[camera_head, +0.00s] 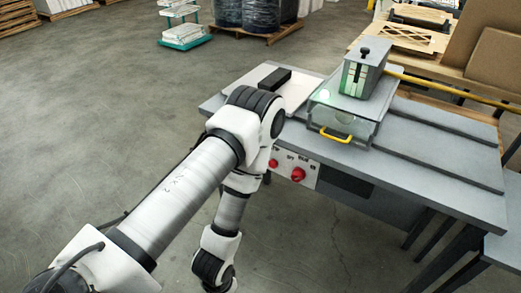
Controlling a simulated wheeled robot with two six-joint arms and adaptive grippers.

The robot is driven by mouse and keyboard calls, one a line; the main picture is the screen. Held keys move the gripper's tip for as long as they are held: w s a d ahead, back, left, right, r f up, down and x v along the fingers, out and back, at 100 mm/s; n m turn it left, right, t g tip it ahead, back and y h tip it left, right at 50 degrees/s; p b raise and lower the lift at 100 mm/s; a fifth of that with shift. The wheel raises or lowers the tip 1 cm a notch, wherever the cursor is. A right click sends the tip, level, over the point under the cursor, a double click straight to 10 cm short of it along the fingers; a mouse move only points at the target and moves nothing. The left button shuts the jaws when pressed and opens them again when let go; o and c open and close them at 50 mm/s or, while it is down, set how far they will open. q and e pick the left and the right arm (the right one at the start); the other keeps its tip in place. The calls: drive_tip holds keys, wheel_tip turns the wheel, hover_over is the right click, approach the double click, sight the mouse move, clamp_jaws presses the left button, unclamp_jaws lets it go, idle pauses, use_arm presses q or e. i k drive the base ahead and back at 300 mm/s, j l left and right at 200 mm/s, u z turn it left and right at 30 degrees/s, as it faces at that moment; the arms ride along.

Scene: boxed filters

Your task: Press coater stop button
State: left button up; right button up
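A white control panel (309,181) is on the front side of the grey machine table. It carries a large red round button (298,174) and a smaller red button (273,163) to its left. The small labels are too blurred to read, so I cannot tell which is marked stop. My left arm comes in from the lower left, and its elbow is beside the table's left corner. Its forearm hangs down left of the panel, apart from the buttons. The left gripper is below the picture's edge. My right arm and gripper do not show.
The grey table (430,184) bears a clear-topped box with a yellow handle (335,135), a grey hopper (363,70) and a black block (275,79). A yellow bar (450,89) runs behind. Open concrete floor (100,100) lies left and in front.

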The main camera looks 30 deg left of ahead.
sight(272, 164)
drive_tip(key=i+j+u, duration=0.1)
drive_tip(key=u, duration=0.9)
